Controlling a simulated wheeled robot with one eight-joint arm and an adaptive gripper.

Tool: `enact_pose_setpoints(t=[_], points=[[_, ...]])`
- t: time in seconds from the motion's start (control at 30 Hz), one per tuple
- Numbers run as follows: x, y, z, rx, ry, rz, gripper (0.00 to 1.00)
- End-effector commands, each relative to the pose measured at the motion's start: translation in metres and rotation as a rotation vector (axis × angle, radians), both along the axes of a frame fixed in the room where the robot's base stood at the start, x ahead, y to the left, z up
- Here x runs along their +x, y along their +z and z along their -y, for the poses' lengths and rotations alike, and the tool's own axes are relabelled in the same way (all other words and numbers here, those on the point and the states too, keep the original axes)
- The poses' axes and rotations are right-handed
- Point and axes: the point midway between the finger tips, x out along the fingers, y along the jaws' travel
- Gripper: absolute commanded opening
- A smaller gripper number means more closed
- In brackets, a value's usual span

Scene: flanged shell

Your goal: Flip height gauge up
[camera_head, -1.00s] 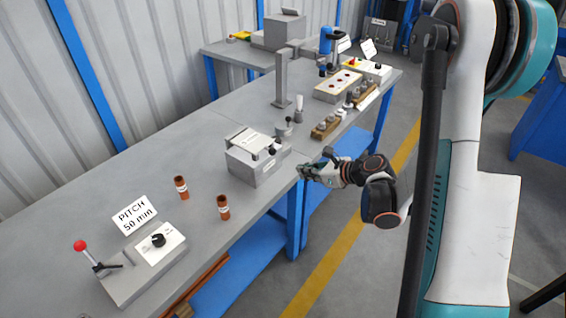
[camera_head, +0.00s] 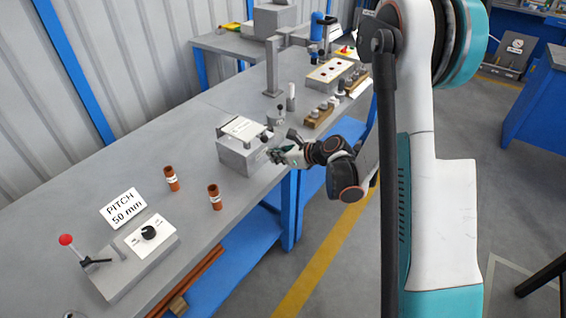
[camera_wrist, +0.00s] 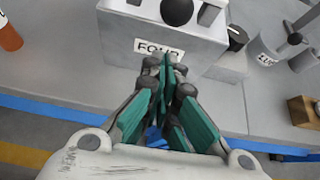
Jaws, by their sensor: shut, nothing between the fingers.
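A grey box (camera_head: 240,155) stands near the table's front edge, with a light plate (camera_head: 243,128) on top and a black knob (camera_head: 266,136) at the plate's right end. I cannot tell for sure which part is the height gauge. In the wrist view the box's front face (camera_wrist: 200,53) carries a partly hidden label, and a round black knob (camera_wrist: 177,10) shows above it. My gripper (camera_head: 271,155) is shut and empty, close to the box's front right side. Its green-sided fingers (camera_wrist: 165,66) point at the box below the knob; whether they touch it is unclear.
A grey cup (camera_head: 276,116), a post (camera_head: 272,68) and wooden blocks (camera_head: 319,113) stand behind to the right. Table between is clear.

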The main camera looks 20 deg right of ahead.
Motion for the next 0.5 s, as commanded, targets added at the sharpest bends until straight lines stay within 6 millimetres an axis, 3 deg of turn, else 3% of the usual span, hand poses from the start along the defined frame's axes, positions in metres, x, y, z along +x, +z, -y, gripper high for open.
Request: enact_pose_setpoints(t=[0.2,0.5], points=[[0.002,0.018,-0.003,-0.001,0.001,0.000,0.00],[0.003,0.024,-0.003,0.000,0.000,0.000,0.00]])
